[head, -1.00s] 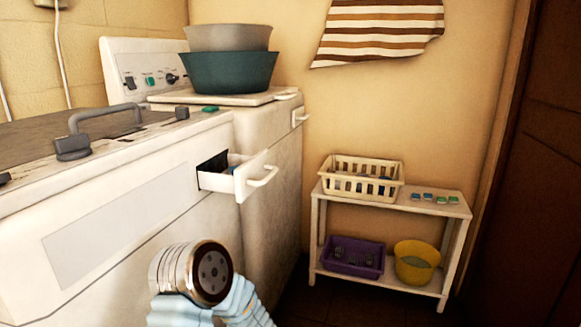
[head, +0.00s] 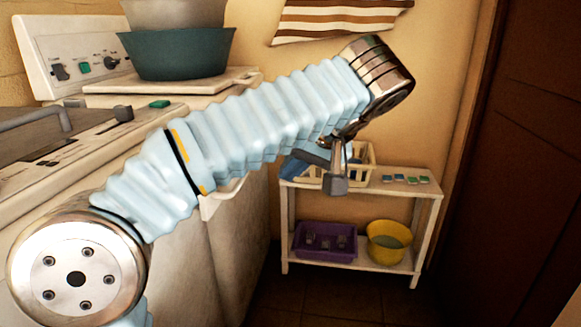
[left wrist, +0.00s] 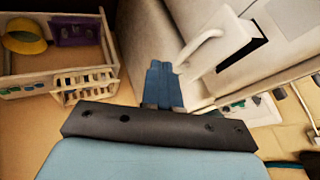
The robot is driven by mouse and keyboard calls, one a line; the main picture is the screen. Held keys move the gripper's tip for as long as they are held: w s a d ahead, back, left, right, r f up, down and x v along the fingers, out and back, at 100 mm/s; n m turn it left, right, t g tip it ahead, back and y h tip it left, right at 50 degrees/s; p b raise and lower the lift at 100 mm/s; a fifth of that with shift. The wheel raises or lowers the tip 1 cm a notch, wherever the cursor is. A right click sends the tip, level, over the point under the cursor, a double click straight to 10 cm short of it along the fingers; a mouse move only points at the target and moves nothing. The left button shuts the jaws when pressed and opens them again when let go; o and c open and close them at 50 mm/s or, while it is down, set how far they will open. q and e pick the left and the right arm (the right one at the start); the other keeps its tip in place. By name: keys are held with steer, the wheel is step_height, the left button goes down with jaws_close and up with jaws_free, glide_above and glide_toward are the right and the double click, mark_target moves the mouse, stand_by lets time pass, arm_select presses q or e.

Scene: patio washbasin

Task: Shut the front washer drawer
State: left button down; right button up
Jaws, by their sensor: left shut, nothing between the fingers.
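The front washer drawer (head: 222,198) is a white box pulled out of the front washer. In the head view my left arm covers most of it, and only a lower corner shows. In the left wrist view the drawer (left wrist: 218,28) stands out with its white loop handle (left wrist: 203,48), and a dark opening shows behind it. My left gripper (head: 295,166) is out in front of the drawer, on its right in the head view. Its blue fingers (left wrist: 163,82) are shut and empty, close beside the handle in the left wrist view; I cannot tell whether they touch. My right gripper is not in view.
A white shelf (head: 360,188) stands at the right with a cream basket (head: 358,176), a purple bin (head: 326,241) and a yellow bucket (head: 389,241). The back washer (head: 238,78) bears stacked basins (head: 176,54). Floor in front of the shelf is clear.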

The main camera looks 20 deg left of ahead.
arm_select(q)
steer(key=a+f, duration=0.5)
steer(key=a, duration=0.3)
steer(key=shift+w+b, duration=0.3)
steer(key=shift+w, duration=0.15)
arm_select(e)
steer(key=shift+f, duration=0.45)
